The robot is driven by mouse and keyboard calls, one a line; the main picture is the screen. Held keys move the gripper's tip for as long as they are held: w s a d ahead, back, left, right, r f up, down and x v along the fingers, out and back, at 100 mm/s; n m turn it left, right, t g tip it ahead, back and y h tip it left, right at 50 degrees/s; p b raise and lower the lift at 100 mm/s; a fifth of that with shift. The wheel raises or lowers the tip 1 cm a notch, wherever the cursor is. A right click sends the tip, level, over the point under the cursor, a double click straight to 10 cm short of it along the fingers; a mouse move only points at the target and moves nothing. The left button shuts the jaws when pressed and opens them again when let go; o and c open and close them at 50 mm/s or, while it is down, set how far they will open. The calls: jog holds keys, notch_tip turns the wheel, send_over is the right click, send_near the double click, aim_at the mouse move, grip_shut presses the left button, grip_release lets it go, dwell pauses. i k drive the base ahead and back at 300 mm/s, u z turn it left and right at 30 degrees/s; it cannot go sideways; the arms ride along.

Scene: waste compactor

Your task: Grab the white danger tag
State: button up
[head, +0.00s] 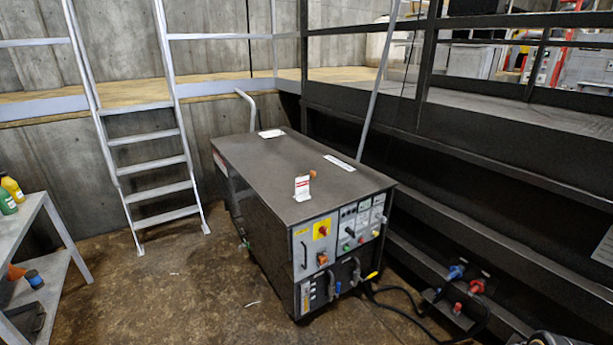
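A small white tag (302,188) with a red band stands upright on the top of the dark grey machine cabinet (285,165), near its front edge. The tag's print is too small to read. A small orange piece (313,174) sits just behind it to the right. The cabinet's front panel (345,232) carries a red knob on a yellow plate, several switches, handles and cable plugs. My gripper is not in view.
A ladder (150,140) stands behind left. A grey shelf table (35,210) with bottles is at the left edge. Dark steps and railings (490,200) line the right. Cables lie on the floor front right. Open floor (180,280) lies left of the cabinet.

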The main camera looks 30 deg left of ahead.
aim_at(301, 184)
jog(key=u, duration=0.3)
jog(key=i, duration=1.3)
jog(key=u, duration=1.35)
jog(key=i, duration=0.95)
jog(key=u, duration=1.45)
jog(key=i, duration=0.25)
jog(key=u, duration=0.05)
